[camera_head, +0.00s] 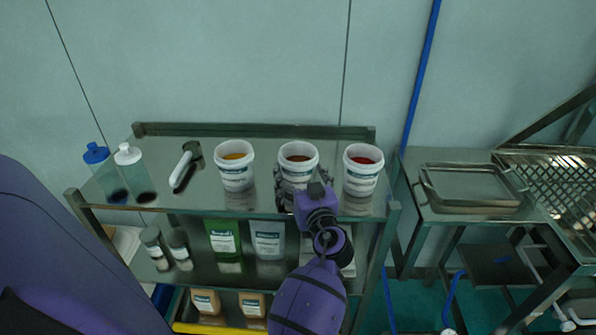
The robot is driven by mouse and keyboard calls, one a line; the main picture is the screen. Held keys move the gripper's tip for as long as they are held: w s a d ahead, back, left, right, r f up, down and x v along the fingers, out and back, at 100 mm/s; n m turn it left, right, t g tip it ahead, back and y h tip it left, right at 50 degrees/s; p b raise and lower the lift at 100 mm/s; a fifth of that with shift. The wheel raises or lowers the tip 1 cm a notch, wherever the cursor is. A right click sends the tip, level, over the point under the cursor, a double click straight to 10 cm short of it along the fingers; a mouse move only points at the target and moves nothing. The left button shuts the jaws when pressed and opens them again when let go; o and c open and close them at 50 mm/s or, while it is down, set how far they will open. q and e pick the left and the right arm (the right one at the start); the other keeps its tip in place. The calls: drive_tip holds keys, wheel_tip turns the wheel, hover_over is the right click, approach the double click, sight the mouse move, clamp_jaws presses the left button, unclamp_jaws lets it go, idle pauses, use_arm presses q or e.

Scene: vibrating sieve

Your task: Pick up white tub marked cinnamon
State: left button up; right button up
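Three white tubs stand in a row on the top shelf. The middle tub (298,157) holds a brown content, the left tub (235,170) a yellow-orange one and the right tub (362,171) a red one. Their label text is too small to read. The gripper hides the tub's lower front. The tub stands upright, level with its neighbours. My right gripper is not in view.
The steel shelf rack (262,208) also bears a scoop-like tool (185,166), a blue-capped bottle (98,158) and a white-capped bottle (130,160). Lower shelves hold jars and pouches. A metal tray (470,186) lies on a table to the right, beside a sieve (560,182).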

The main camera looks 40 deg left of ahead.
use_arm(q)
drive_tip(key=c, duration=0.8)
drive_tip(key=shift+c, duration=0.6)
drive_tip(key=shift+r, duration=0.2)
